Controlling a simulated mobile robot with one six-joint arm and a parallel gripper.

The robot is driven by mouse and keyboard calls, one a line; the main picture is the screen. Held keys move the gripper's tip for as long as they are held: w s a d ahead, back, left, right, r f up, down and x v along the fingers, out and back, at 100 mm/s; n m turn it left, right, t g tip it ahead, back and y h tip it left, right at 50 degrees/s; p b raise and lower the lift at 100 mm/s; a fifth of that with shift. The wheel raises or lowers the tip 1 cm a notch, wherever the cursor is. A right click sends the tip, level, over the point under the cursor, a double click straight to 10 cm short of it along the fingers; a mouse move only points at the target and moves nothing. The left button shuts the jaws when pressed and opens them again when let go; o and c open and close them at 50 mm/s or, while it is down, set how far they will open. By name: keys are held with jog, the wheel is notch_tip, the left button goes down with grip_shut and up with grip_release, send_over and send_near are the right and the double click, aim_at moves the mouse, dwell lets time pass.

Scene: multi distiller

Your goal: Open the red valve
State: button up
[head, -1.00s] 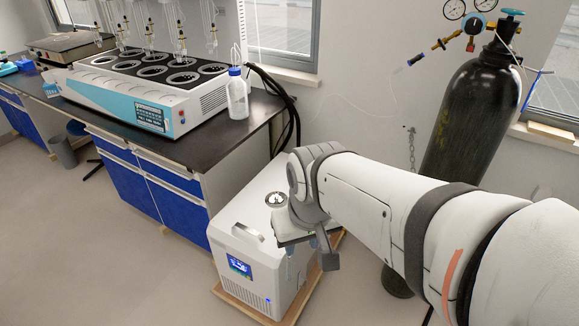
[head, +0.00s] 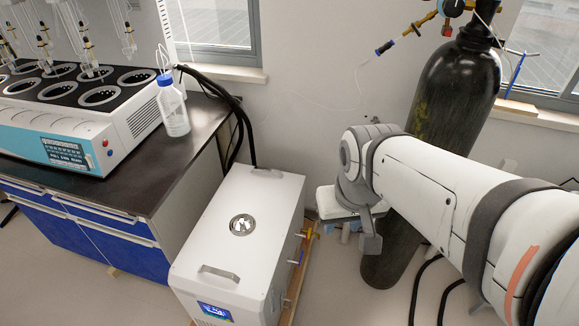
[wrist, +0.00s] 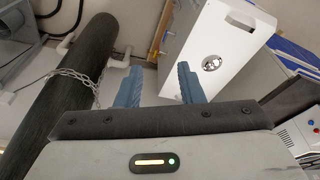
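My gripper (wrist: 158,84) shows in the wrist view as two blue fingers spread apart with nothing between them. In the head view its blue fingertips (head: 345,235) show only partly under my wrist, right of a white floor unit (head: 195,240). The unit's right side has small fittings, one with a blue handle (head: 294,262). Another small fitting (head: 301,235) sits farther back on that side, but its colour is too small to tell. I cannot make out a red valve for certain in either view. The white unit also shows in the wrist view (wrist: 228,75), right of the fingers.
A black gas cylinder (head: 450,95) stands behind my arm, with a chain around it in the wrist view (wrist: 75,75). Black hoses (head: 428,285) lie on the floor at right. A dark bench (head: 165,150) with a distiller (head: 125,120) and a bottle (head: 173,108) is at left.

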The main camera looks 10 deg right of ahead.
jog(key=w+d+f+m+g+y+b, duration=0.1)
jog(key=w+f+m+y+b, duration=0.45)
jog(key=w+f, duration=0.75)
jog(key=w+f+m+g+y+b, duration=0.2)
jog(key=w+f+m+b, duration=0.4)
jog(key=w+f+b, duration=0.65)
jog(key=w+d+f+m+t+y+b, duration=0.2)
jog(key=w+d+f+m+b, duration=0.15)
jog(key=f, duration=0.85)
jog(key=w+d+f+m+t+y+b, duration=0.1)
jog(key=w+d+f+m+t+b, duration=0.2)
jog(key=f, duration=1)
jog(key=w+d+f+m+t+y+b, duration=0.1)
jog(key=w+d+f+m+y+b, duration=0.25)
jog(key=f, duration=0.85)
jog(key=shift+m+h, duration=0.55)
jog(key=shift+h, duration=0.25)
jog(key=shift+r+b+x, duration=0.15)
jog(key=shift+b+x, duration=0.2)
jog(key=shift+x, duration=1.9)
jog(key=shift+r+b+x, duration=0.2)
jog(key=shift+b+x, duration=0.1)
jog(key=shift+x, duration=2)
jog(key=shift+a, duration=0.15)
